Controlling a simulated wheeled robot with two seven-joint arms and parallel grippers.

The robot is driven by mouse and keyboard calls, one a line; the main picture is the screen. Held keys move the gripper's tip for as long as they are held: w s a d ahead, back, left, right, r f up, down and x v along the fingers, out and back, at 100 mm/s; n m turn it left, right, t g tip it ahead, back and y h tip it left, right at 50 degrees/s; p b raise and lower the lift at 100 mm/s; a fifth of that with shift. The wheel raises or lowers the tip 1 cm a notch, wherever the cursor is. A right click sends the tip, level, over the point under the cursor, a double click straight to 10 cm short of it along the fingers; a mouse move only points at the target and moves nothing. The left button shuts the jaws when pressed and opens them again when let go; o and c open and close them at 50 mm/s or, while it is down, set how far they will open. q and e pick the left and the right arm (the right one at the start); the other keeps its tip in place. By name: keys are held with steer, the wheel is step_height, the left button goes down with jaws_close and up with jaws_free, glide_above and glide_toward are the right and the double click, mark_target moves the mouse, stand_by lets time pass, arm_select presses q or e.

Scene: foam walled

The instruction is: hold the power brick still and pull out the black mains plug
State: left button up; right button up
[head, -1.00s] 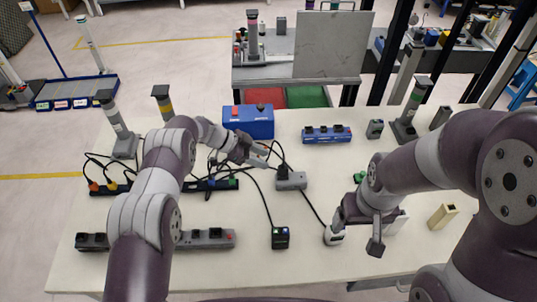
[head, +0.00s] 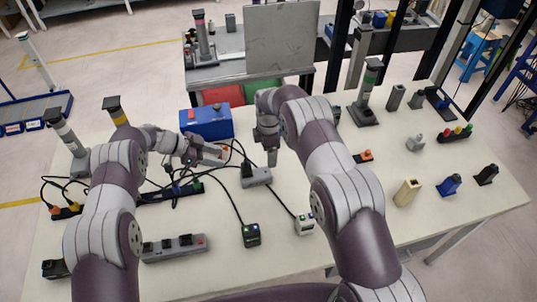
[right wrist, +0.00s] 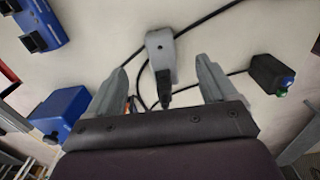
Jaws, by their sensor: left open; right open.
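The grey power brick (head: 260,178) lies on the table in the head view, with the black mains plug (head: 247,170) at its left end. In the right wrist view the brick (right wrist: 161,48) is ahead of the fingers, and the plug (right wrist: 163,90) shows between them. My right gripper (head: 271,158) is over the brick's far side; in its wrist view its fingers (right wrist: 160,78) are apart, with visible gaps to the plug. My left gripper (head: 217,156) is open, left of and behind the brick, apart from it. Its fingertips are small and partly confused with cables.
A blue box (head: 208,122) stands behind my left gripper. A black power strip (head: 170,193) with tangled cables lies to the left, a grey strip (head: 175,248) nearer. A black box (head: 251,236) and a pale box (head: 304,225) stand in front. The right table has several small blocks.

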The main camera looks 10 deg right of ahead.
mark_target(243, 165)
step_height(243, 165, down, 12)
steer(key=shift+w+f, duration=0.1)
steer(key=shift+f, duration=0.05)
arm_select(q)
steer(key=shift+w+d+f, duration=0.1)
steer(key=shift+w, duration=0.05)
steer(key=shift+o, duration=0.3)
arm_select(e)
steer(key=c, duration=1.2)
arm_select(q)
steer(key=shift+o, duration=0.9)
steer(key=d+r+m+y, duration=0.1)
steer(key=d+r+y, duration=0.1)
steer(key=d, duration=0.3)
steer(key=shift+r+m+g+y, duration=0.3)
steer(key=shift+r+m+g, duration=0.1)
steer(key=shift+r, duration=0.5)
arm_select(e)
steer(key=shift+d, duration=0.2)
arm_select(q)
steer(key=shift+n+t+y, duration=0.3)
steer(key=shift+n+y, duration=0.6)
steer(key=x, duration=0.4)
steer(key=a+x, duration=0.1)
steer(key=x, duration=0.2)
steer(key=a+f+x, duration=0.1)
steer(key=x, duration=0.3)
steer(key=shift+f, duration=0.4)
arm_select(e)
steer(key=shift+a, duration=0.15)
